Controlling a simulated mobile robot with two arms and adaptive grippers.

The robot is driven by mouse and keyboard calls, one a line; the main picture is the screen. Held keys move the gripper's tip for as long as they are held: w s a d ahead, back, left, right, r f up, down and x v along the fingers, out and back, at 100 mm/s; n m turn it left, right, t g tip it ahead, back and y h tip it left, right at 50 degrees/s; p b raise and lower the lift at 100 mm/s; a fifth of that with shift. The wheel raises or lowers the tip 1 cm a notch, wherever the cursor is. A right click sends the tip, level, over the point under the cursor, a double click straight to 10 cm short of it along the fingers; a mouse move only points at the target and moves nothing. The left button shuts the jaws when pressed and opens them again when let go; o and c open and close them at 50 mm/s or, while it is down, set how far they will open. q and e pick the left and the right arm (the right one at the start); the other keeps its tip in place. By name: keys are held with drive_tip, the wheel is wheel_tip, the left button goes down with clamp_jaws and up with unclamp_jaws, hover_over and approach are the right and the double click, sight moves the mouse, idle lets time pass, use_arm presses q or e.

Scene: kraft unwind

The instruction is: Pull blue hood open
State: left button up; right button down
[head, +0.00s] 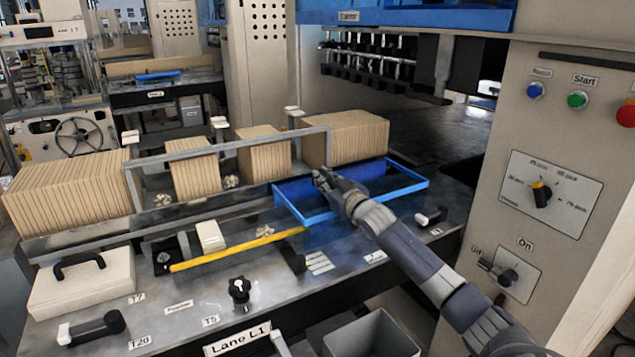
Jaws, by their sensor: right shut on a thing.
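The blue hood (290,206) is a see-through blue cover with a bright blue frame. It sits over the right part of the machine bed, beside the rows of brown board. My right gripper (322,179) is at the hood, near its middle, and is shut on it. My right arm reaches in from the lower right and hides part of the hood's front frame. The exact contact between the fingers and the frame is too small to see. My left gripper is not in view.
Brown board stacks (68,195) stand behind a grey rail (228,148). A yellow bar (236,249), a black knob (239,290) and a white box with a handle (82,282) are on the front deck. A control panel (540,160) stands right. A grey bin (372,335) is below.

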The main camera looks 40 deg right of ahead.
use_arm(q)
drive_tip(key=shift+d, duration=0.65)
use_arm(e)
drive_tip(key=c, duration=1.8)
unclamp_jaws()
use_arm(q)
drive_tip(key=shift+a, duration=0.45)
use_arm(e)
drive_tip(key=shift+o, duration=1.2)
drive_tip(key=shift+a, duration=0.1)
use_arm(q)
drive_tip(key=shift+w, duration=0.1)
use_arm(e)
drive_tip(key=shift+w, duration=0.1)
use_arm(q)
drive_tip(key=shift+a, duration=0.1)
use_arm(e)
drive_tip(key=shift+f, duration=0.1)
